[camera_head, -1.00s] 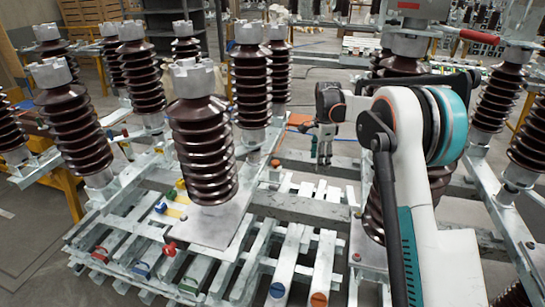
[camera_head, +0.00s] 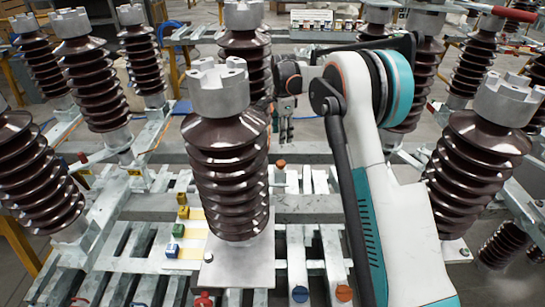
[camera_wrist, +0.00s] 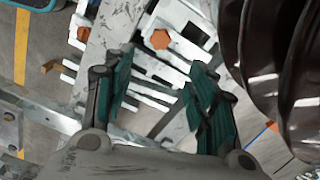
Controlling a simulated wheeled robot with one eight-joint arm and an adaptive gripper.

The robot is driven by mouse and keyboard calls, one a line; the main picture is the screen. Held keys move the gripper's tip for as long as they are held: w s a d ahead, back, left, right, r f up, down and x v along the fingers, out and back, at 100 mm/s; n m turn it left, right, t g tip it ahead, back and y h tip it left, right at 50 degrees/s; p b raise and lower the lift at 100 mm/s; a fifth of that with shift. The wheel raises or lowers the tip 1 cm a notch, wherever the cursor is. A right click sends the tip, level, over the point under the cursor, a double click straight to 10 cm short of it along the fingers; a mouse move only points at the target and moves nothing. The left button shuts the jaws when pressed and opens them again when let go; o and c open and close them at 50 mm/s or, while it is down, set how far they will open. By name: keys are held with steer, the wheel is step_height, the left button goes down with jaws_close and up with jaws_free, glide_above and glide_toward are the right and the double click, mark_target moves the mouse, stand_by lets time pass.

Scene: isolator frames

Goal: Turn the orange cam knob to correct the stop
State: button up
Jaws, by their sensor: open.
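In the head view an orange knob (camera_head: 281,163) sits on the pale slats behind the central insulator, just below my gripper (camera_head: 287,132). A second orange knob (camera_head: 344,293) is at the front edge, beside a blue one. In the wrist view an orange hexagonal knob (camera_wrist: 157,39) lies on a pale slat, beyond the gap between my fingertips (camera_wrist: 156,72). My gripper is open, with its two green-padded fingers apart and nothing between them. I cannot tell how high it is above the slats. The stop cannot be made out for certain.
A brown ribbed insulator (camera_head: 228,175) stands close to the left of my gripper; a large ribbed one (camera_wrist: 285,60) fills the wrist view's right. Another (camera_head: 478,165) stands to the right. Yellow, green and blue blocks (camera_head: 180,228) and a red knob (camera_head: 204,300) lie at the front left.

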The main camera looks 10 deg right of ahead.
mark_target(281, 162)
step_height(281, 162, down, 14)
steer(key=b, duration=0.4)
steer(key=shift+r, duration=0.1)
steer(key=c, duration=1)
